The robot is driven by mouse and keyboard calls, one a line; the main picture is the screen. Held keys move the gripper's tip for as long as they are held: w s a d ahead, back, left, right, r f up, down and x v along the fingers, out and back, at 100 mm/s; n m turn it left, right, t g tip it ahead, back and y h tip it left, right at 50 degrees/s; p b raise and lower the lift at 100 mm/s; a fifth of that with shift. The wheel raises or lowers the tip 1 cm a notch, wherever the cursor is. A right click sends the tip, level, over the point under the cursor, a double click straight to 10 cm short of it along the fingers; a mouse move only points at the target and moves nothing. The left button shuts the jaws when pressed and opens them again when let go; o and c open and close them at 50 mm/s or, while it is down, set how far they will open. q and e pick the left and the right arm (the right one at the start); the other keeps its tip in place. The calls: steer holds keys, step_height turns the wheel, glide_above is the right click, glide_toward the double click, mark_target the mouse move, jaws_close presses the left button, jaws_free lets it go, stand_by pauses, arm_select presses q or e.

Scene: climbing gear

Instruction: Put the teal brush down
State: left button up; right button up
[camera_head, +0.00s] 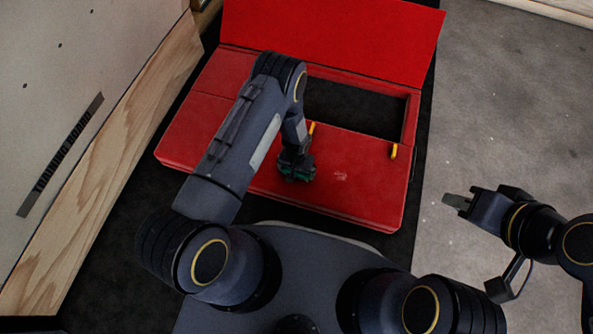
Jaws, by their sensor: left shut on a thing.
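My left gripper (296,172) is over the front part of the red box's top, pointing down. It is shut on the teal brush (300,176), of which only a small dark green part shows below the fingers. The rest of the brush is hidden by the gripper, and I cannot tell whether it touches the red surface. My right gripper (456,201) is at the right, over the grey floor and away from the box. Its fingertips look close together, but I cannot tell whether it is open or shut.
The red box (370,190) has its lid (340,35) raised at the back and a dark open compartment (350,108). A pale board wall (70,90) stands at the left. Grey floor (510,110) is clear at the right.

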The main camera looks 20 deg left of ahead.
arm_select(q)
steer(key=shift+r, duration=0.1)
steer(key=shift+f, duration=0.25)
steer(key=o, duration=0.6)
steer(key=shift+r, duration=0.1)
